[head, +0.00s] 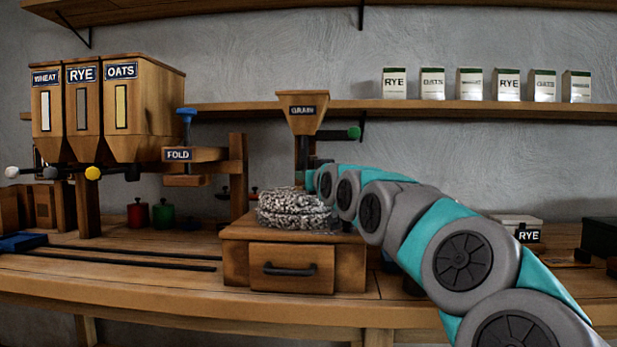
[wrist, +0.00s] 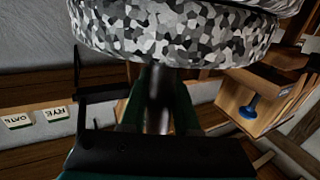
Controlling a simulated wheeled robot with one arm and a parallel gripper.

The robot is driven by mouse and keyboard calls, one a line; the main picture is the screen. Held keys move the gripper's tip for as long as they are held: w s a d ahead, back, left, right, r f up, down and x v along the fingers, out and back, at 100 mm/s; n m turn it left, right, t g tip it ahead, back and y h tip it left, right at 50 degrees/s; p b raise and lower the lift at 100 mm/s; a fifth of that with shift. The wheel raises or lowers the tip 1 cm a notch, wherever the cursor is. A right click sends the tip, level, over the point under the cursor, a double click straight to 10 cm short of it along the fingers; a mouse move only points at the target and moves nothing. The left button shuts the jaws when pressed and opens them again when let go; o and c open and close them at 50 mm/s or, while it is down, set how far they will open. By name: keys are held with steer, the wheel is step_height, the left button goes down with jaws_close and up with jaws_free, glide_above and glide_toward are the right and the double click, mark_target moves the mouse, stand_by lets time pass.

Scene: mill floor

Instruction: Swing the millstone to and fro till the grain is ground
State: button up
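The millstone (head: 297,208) is a round, speckled grey-and-white stone in two layers. It sits on a wooden base with a drawer (head: 291,271), under a funnel-shaped hopper marked GRAIN (head: 303,115). In the wrist view the millstone (wrist: 180,32) fills the top. A grey upright handle (wrist: 158,102) stands at the stone. My gripper (wrist: 159,95) has its green fingers on both sides of the handle, close against it. In the head view my gripper (head: 312,178) is at the stone's upper right edge, partly hidden by my arm. No grain or flour shows; the drawer is closed.
Bins marked WHEAT, RYE and OATS (head: 122,115) stand at the left with coloured knobs below. A FOLD press (head: 190,156) with a blue knob is between them and the mill. Several labelled packets (head: 470,84) stand on the shelf. A green knob (head: 354,133) is beside the hopper.

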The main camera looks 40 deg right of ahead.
steer(key=o, duration=0.4)
steer(key=shift+s, duration=0.1)
steer(key=shift+b+v, duration=0.75)
steer(key=shift+v, duration=3.1)
steer(key=shift+a, duration=0.1)
